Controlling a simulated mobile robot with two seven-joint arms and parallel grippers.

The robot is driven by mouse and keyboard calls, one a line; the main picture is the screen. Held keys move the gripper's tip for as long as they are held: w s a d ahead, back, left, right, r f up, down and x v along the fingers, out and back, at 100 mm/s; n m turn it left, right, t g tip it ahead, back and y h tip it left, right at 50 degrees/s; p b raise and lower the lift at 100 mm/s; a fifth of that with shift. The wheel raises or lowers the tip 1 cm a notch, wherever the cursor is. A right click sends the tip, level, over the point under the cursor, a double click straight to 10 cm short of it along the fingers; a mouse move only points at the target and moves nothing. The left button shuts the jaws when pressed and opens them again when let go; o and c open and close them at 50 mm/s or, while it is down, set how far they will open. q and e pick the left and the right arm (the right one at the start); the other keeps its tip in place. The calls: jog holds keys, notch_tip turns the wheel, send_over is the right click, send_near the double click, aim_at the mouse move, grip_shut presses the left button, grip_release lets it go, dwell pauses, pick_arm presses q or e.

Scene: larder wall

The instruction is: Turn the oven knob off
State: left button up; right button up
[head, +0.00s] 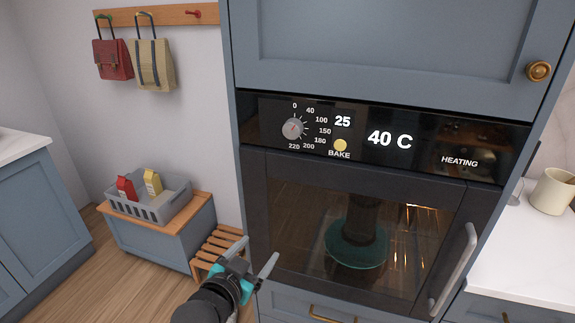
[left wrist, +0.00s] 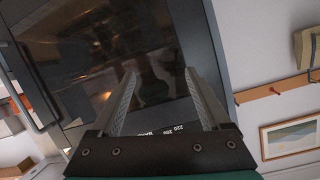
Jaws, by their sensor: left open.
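The oven knob (head: 293,129) is a small round grey dial with a red mark, on the black control panel (head: 270,113) at the upper left of the oven. Numbers from 0 to 220 ring it. The panel reads 25, 40 C, BAKE and HEATING. My left gripper (head: 257,261) is open and empty, below the knob and in front of the lower left of the oven door (head: 345,225). In the left wrist view the open fingers (left wrist: 163,100) point at the oven front, with a few dial numbers between them. The knob itself is hidden there. My right gripper is not in view.
The oven door is shut, with a handle (head: 454,270) at its right. A blue bench (head: 150,233) with a grey crate (head: 152,209) and a slatted wooden stool (head: 214,250) stand left of the oven.

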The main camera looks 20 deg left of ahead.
pick_arm(q)
notch_tip(320, 180, up, 21)
jog(key=s+d+m+t+p, duration=0.1)
jog(key=d+t+p, duration=0.1)
jog(key=t+p, duration=0.15)
jog(key=p, duration=0.2)
send_near(290, 133)
jog(key=shift+h, duration=0.4)
jog(key=w, duration=0.8)
jog(key=shift+w+d, duration=0.15)
jog(key=shift+w, duration=0.25)
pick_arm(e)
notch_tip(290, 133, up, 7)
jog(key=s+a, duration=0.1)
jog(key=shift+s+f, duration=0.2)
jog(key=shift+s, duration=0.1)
pick_arm(q)
grip_shut()
